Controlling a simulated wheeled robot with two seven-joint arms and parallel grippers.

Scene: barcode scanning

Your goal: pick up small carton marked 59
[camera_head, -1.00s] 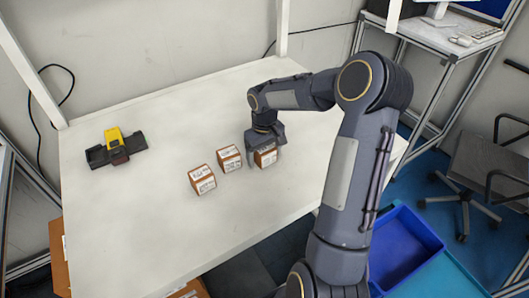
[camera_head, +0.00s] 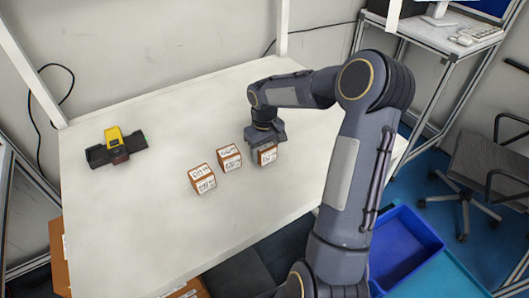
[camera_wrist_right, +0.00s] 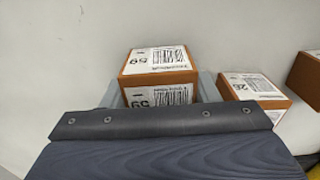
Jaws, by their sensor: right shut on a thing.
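The small carton marked 59 (camera_wrist_right: 158,62) is a brown box with white barcode labels, seen at the middle of the right wrist view. It is also in the head view (camera_head: 268,156), the rightmost of three small cartons. My right gripper (camera_head: 265,145) is above it and shut on it, with grey finger parts on both sides of it in the wrist view. The gripper body hides the carton's lower part there. Whether it touches the table I cannot tell. My left gripper is not in view.
A carton marked 26 (camera_wrist_right: 248,88) stands close beside; it is the middle carton (camera_head: 229,158) in the head view. Another carton (camera_head: 202,178) stands further left. A black and yellow scanner device (camera_head: 116,147) lies at the table's left. The white table (camera_head: 140,230) is otherwise mostly clear.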

